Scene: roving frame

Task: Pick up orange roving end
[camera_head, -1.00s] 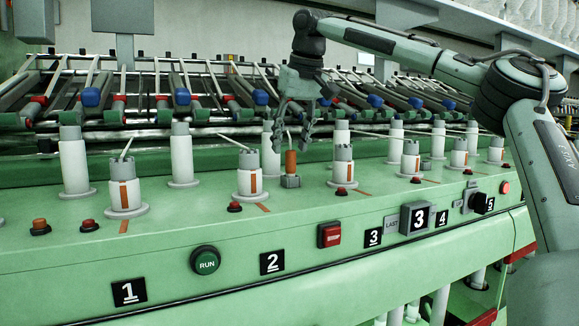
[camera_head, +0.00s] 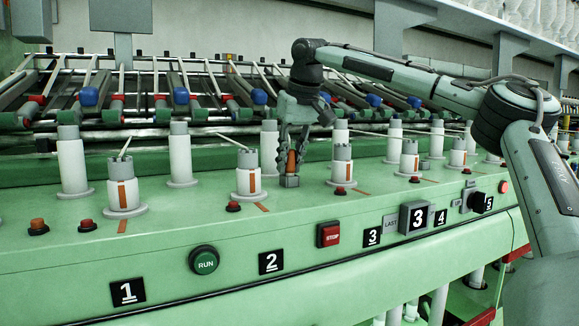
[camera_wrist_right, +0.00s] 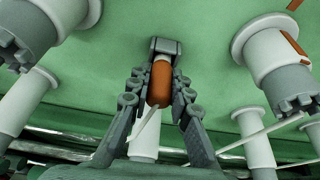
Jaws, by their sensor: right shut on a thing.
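The orange roving end (camera_head: 291,161) is a small orange upright piece on a grey block on the green machine top, between the white spindles. My right gripper (camera_head: 291,160) reaches down from above and is shut on it, with a finger on each side. In the right wrist view the orange roving end (camera_wrist_right: 159,84) sits between the two dark fingers of my right gripper (camera_wrist_right: 158,92), and a thin pale strand runs from its lower end. The grey block (camera_head: 289,181) is still under it. My left gripper is not in view.
White spindles with grey notched tops stand on both sides, one at the left (camera_head: 249,176) and one at the right (camera_head: 342,166). A red button (camera_head: 233,206) and a STOP button (camera_head: 329,235) are at the front. Rails with blue and red rollers run behind.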

